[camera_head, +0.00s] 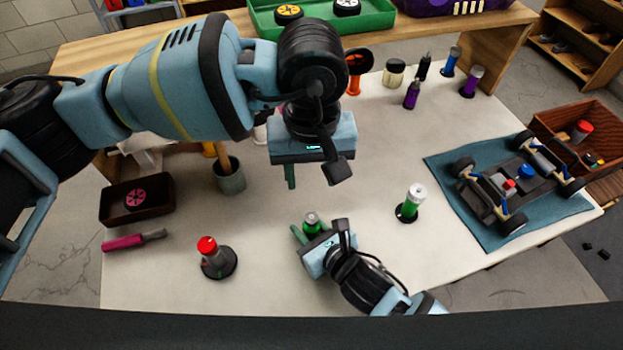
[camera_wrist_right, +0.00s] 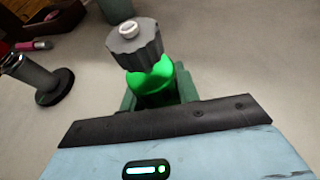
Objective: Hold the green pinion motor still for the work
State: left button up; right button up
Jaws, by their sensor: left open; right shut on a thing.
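The green pinion motor (camera_head: 311,226) stands near the front middle of the table. In the right wrist view it shows a bright green body and a dark grey toothed pinion (camera_wrist_right: 135,45) with a pale shaft tip. My right gripper (camera_head: 308,232) is shut on the green body, with its green fingers (camera_wrist_right: 158,95) on either side. The motor's lower end is hidden by the gripper. My left gripper (camera_head: 312,178) is open and empty, pointing down above the table, behind the motor and apart from it.
A green cylinder with a white top (camera_head: 410,203) stands at right, a red-topped one (camera_head: 213,257) at left. A car chassis (camera_head: 515,180) sits on a blue mat (camera_head: 465,225). A grey cup (camera_head: 230,178), dark box (camera_head: 135,200) and pink-handled tool (camera_head: 125,241) are left.

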dwell(0.3)
jog(key=o, duration=1.2)
jog(key=v, duration=1.2)
